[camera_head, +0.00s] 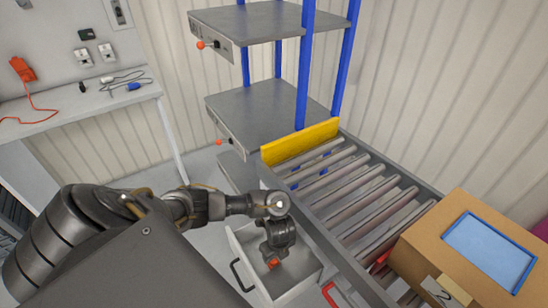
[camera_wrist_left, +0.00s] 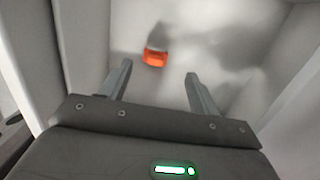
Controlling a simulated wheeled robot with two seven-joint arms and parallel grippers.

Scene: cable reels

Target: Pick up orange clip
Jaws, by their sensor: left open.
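The orange clip (camera_wrist_left: 155,58) lies on the pale floor of an open drawer, beyond my left fingertips and a little left of the middle between them in the left wrist view. In the head view the orange clip (camera_head: 273,263) shows just below my left gripper (camera_head: 275,250). My left gripper (camera_wrist_left: 160,82) is open and empty, with its two fingers apart and reaching down into the drawer (camera_head: 312,282). No finger appears to touch the clip. My right gripper is in neither view.
The drawer walls (camera_wrist_left: 88,45) stand close around my left gripper. A roller conveyor (camera_head: 350,195) with a yellow end plate (camera_head: 300,142) and a cardboard box (camera_head: 440,240) is on the right. Grey shelves (camera_head: 265,110) stand behind. A white workbench (camera_head: 80,102) is at the left.

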